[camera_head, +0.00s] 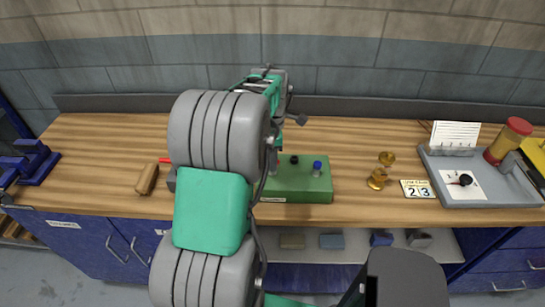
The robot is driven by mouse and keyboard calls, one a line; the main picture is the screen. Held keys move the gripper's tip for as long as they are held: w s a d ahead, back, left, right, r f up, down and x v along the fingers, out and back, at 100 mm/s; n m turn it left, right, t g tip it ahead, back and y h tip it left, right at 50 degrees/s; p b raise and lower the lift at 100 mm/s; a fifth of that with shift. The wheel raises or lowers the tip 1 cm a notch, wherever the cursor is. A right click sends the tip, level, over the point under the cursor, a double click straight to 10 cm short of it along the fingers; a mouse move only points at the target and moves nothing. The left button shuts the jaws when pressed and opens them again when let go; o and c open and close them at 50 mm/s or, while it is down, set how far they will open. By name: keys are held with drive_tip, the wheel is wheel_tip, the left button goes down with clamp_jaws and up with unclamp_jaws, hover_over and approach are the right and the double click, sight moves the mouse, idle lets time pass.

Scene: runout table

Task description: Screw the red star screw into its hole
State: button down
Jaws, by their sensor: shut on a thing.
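A green block (315,187) lies on the wooden bench, with a black knob-like screw (294,160) and a blue one (317,168) standing in its top. My gripper (272,160) points down at the block's left part. Most of it is hidden behind my own arm links, and only a grey sliver shows. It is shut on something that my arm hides. I do not see the red star screw or its hole. The block's left part is covered by my arm.
A wooden-handled tool (147,179) lies left of my arm, near a small red item (164,160). Brass pieces (377,179) and a number card (417,189) stand right of the block. A grey tray (480,190) is further right. A blue rack (37,163) stands far left.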

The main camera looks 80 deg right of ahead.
drive_tip(key=m, duration=0.4)
drive_tip(key=shift+m, duration=0.3)
drive_tip(key=c, duration=0.9)
unclamp_jaws()
